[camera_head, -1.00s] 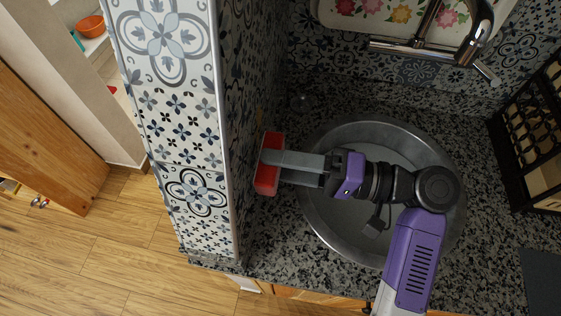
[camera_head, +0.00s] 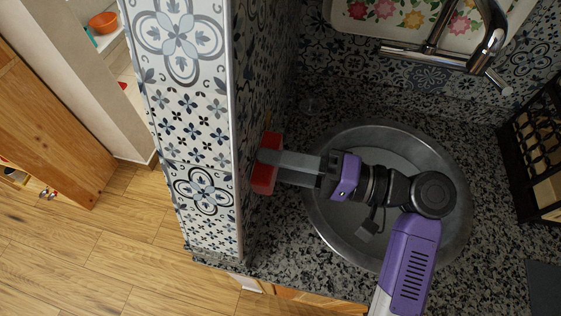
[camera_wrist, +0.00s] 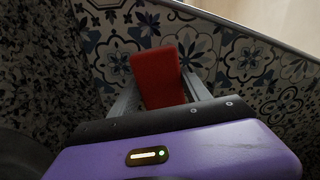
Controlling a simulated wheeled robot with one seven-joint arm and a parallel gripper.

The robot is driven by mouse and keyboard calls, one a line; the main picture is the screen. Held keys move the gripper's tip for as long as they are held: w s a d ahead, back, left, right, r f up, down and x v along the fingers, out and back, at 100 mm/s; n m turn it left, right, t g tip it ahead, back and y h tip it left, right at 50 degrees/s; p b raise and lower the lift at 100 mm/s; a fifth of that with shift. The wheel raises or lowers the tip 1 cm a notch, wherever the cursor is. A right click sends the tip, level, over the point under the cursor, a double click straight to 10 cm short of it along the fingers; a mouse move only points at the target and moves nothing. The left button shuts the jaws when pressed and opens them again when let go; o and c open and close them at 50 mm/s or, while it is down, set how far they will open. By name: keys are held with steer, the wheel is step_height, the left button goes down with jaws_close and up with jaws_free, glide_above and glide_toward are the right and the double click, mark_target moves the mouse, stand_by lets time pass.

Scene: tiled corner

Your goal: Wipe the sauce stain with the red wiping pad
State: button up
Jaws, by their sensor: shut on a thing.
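The red wiping pad (camera_head: 265,172) is between the fingers of my gripper (camera_head: 268,160), which is shut on it. The pad is against or very close to the patterned tile wall at the left of the sink; I cannot tell whether it touches. In the wrist view the red pad (camera_wrist: 158,77) shows in front of the blue and white tiles, with a grey finger of my gripper (camera_wrist: 160,88) on each side. I see no clear sauce stain.
A round metal sink (camera_head: 455,165) lies under my arm in the speckled counter (camera_head: 285,235). A chrome faucet (camera_head: 435,55) stands at the back. A dark rack (camera_head: 530,150) is at the right. The tile wall's outer edge (camera_head: 238,130) is close left of the pad.

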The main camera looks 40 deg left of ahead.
mark_target(271, 112)
steer(key=shift+w+a+f+b, duration=0.1)
steer(key=shift+w+a+b, duration=0.8)
steer(key=shift+w, duration=0.3)
steer(key=shift+w+a+b, duration=0.65)
steer(key=shift+w+b, duration=0.35)
steer(key=shift+w, duration=0.25)
steer(key=shift+w+a+f+b, duration=0.1)
steer(key=shift+w+a+b, duration=0.8)
steer(key=shift+w, duration=0.3)
steer(key=shift+w+a+r+b, duration=0.15)
steer(key=shift+w+b, duration=0.25)
steer(key=shift+w, duration=0.1)
steer(key=w+a+b, duration=0.1)
steer(key=w+b, duration=0.1)
steer(key=b, duration=0.1)
steer(key=shift+w+a, duration=0.3)
steer(key=shift+a, duration=0.1)
steer(key=shift+r+p, duration=0.95)
steer(key=shift+r, duration=0.2)
steer(key=shift+s+d+p, duration=0.55)
steer(key=shift+s+p, duration=0.2)
steer(key=shift+p, duration=0.25)
steer(key=shift+s+d+p, duration=0.4)
steer(key=shift+s+p, duration=0.1)
steer(key=shift+s, duration=0.1)
